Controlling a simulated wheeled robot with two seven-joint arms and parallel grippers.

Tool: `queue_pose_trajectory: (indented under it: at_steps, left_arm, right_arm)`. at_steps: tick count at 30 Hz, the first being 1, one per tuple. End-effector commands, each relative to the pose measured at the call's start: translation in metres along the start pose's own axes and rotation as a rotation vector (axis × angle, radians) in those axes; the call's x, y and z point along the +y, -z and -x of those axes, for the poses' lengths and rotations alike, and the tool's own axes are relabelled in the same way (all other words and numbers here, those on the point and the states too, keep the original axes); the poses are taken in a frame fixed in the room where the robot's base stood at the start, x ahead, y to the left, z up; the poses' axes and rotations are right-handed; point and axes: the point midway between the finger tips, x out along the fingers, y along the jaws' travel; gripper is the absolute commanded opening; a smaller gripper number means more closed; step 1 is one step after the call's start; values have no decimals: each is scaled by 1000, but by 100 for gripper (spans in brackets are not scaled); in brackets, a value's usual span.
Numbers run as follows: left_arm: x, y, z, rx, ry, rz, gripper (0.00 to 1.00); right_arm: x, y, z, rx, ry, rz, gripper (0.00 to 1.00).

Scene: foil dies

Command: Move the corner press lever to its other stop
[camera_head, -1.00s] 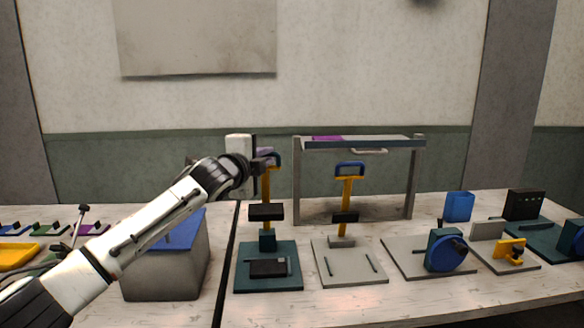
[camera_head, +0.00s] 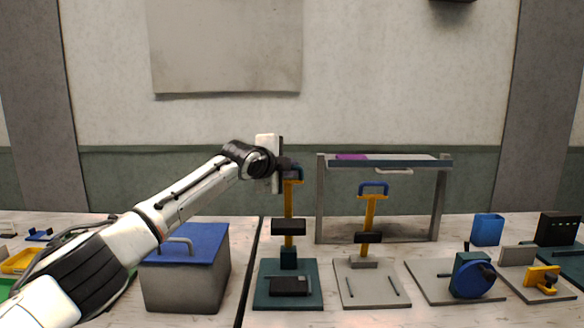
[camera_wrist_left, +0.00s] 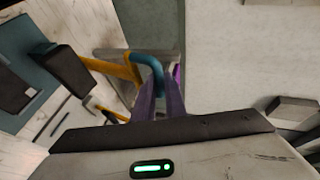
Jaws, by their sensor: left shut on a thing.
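A press with an upright yellow lever (camera_head: 290,200) stands on a teal base (camera_head: 262,300), with a dark block across its column. A blue handle tops this lever; it shows clearly in the left wrist view (camera_wrist_left: 148,58). My left gripper (camera_head: 290,168) is shut on that handle, its purple fingers around it in the wrist view. A second press with a yellow lever (camera_head: 369,212) and blue handle (camera_head: 373,186) stands on a grey base (camera_head: 372,299) to the right, untouched. I cannot tell from labels which is the corner press. My right gripper is out of view.
A grey box with a blue lid (camera_head: 205,243) sits below my left arm. A grey rack (camera_head: 440,205) with a purple item on top stands behind the second press. A blue wheel device (camera_head: 470,276), a blue cup (camera_head: 487,230) and a yellow clamp (camera_head: 541,277) are at right.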

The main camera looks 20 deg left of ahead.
Motion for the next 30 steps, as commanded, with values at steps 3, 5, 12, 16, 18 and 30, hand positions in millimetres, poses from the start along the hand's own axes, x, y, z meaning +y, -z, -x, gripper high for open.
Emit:
queue_pose_trajectory:
  at_steps: [3,5,12,16,18,30]
  left_arm:
    - [-5,-7,1,-10,11,6,26]
    - [-4,-6,1,-9,10,5,29]
    - [-3,-4,0,-5,7,3,29]
    - [-3,-3,0,-4,6,3,29]
    - [-3,-2,0,-3,6,2,29]
    - [-1,-3,23,-2,9,0,29]
  right_arm:
    - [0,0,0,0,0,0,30]
    - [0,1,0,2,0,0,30]
    - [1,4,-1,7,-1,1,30]
    - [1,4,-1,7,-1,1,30]
    - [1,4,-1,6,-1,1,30]
    - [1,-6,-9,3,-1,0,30]
